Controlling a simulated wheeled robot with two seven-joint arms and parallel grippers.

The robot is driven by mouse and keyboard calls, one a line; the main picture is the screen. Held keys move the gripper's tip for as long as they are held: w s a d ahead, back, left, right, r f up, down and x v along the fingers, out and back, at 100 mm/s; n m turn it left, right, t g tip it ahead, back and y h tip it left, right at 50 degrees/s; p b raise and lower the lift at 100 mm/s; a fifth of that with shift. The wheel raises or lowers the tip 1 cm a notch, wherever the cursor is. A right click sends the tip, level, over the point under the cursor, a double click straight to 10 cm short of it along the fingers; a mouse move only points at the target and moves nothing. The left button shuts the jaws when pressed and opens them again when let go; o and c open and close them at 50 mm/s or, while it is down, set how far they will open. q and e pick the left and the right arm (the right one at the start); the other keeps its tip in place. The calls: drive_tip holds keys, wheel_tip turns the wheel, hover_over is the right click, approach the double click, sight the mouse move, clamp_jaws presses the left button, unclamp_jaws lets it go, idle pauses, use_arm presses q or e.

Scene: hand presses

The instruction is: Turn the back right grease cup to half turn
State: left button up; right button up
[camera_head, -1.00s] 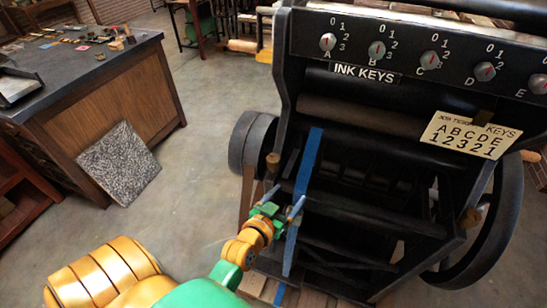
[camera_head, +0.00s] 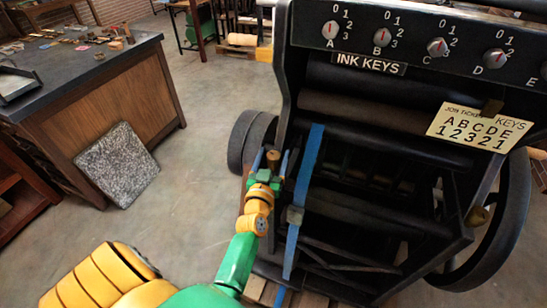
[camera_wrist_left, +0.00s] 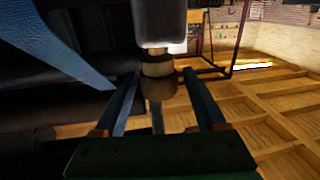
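A brass grease cup (camera_head: 273,158) stands at the left side of the black press, by the flywheel. My left gripper (camera_head: 268,180) is just below and beside it in the head view. In the left wrist view the cup (camera_wrist_left: 158,87) sits between the tips of my left gripper (camera_wrist_left: 161,76), with a gap visible on each side, so the fingers are open around it. Another brass cup (camera_head: 477,216) shows at the press's right side. I cannot tell from the labels which one is the back right cup, and no turn marking is readable. My right gripper is out of view.
A blue bar (camera_head: 304,190) stands close to the right of my left gripper. The ink key panel (camera_head: 410,45) and a yellow card (camera_head: 480,127) are on the press.

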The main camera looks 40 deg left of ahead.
sight(271, 162)
use_arm(q)
clamp_jaws()
drive_tip(key=shift+m+h, duration=0.3)
drive_tip(key=shift+m+t+h+b, duration=0.4)
drive_tip(key=shift+m+h+b, duration=0.1)
drive_tip(key=shift+h, duration=0.4)
drive_tip(key=shift+o, duration=1.3)
unclamp_jaws()
drive_tip(key=v, duration=0.7)
drive_tip(key=shift+b, duration=0.3)
